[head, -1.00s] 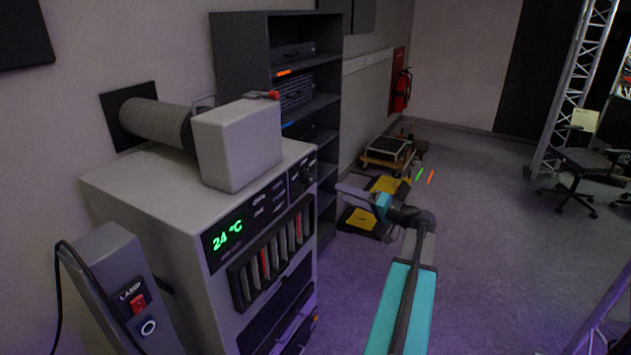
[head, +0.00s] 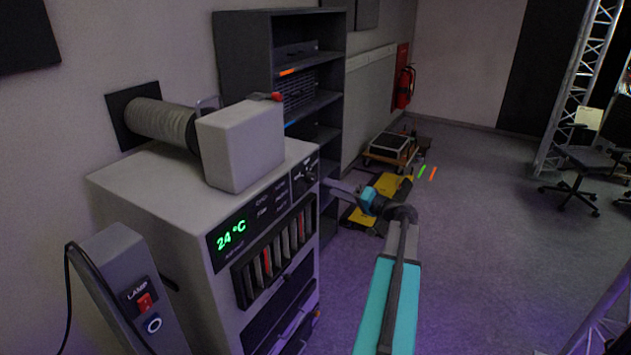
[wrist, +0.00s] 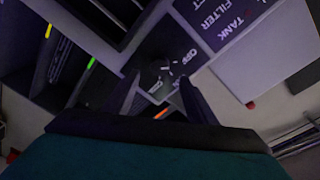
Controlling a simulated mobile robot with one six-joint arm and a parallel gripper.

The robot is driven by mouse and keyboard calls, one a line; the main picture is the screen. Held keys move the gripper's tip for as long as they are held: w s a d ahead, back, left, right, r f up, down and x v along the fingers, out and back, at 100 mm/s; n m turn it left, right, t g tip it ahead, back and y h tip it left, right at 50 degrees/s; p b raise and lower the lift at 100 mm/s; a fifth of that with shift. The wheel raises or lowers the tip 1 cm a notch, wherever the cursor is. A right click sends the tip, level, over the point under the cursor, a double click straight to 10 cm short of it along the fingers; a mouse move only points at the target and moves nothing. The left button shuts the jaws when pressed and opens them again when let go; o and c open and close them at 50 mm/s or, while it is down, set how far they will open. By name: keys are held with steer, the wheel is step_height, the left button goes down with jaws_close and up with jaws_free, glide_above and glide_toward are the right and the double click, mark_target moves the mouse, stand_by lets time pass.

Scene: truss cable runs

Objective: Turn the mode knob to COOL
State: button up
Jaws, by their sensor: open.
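The mode knob (head: 311,177) is a small dark knob on a black panel at the right end of the grey cabinet's front. In the wrist view the knob (wrist: 161,72) shows dark against the panel, with white marks around it and an OFF label beside it. The COOL label and the knob's exact pointing cannot be made out. My gripper (head: 327,183) is just right of the knob panel in the head view. In the wrist view its two fingers (wrist: 159,82) are apart, one on either side of the knob. I cannot tell whether they touch it.
A dark shelf (head: 245,55) stands behind. Open floor lies to the right.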

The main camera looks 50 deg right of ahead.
mark_target(314, 180)
steer(key=w+p, duration=0.1)
steer(key=w, duration=0.1)
steer(key=w+p, duration=0.1)
steer(key=w, duration=0.2)
steer(key=w+a, duration=0.1)
steer(key=w, duration=0.1)
steer(key=shift+w+p, duration=0.25)
steer(key=shift+p, duration=0.15)
